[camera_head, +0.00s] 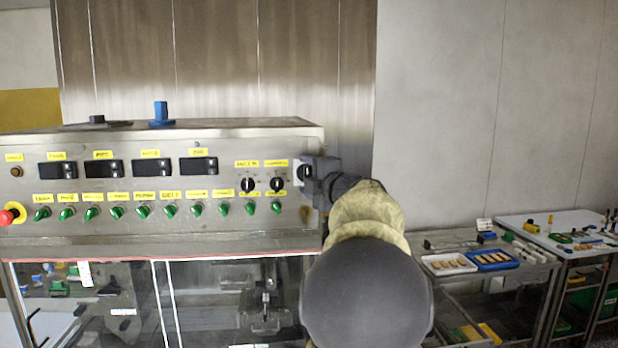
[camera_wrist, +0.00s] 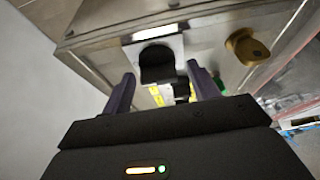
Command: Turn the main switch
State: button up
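The control cabinet (camera_head: 150,222) fills the left half of the head view. The main switch looks to be the black knob (camera_wrist: 157,64) on a pale plate with a white label, on a cabinet face in the wrist view. In the head view a pale plate with a dark knob (camera_head: 304,172) shows at the cabinet's right end, beside my gripper (camera_head: 318,180). In the wrist view my gripper (camera_wrist: 161,74) is open, one finger on each side of the black knob. A narrow gap shows beside it; contact is hard to tell.
A brass-coloured knob (camera_wrist: 246,47) sits on the same face, right of my fingers. The panel front has green knobs (camera_head: 170,211), displays and a red emergency button (camera_head: 8,217). A table with trays (camera_head: 448,264) stands at the right.

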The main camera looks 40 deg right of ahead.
jog(key=s+a+b, duration=0.2)
jog(key=s+b, duration=0.3)
jog(key=s, duration=1.2)
jog(key=shift+s+a, duration=0.15)
jog(key=shift+a, duration=0.2)
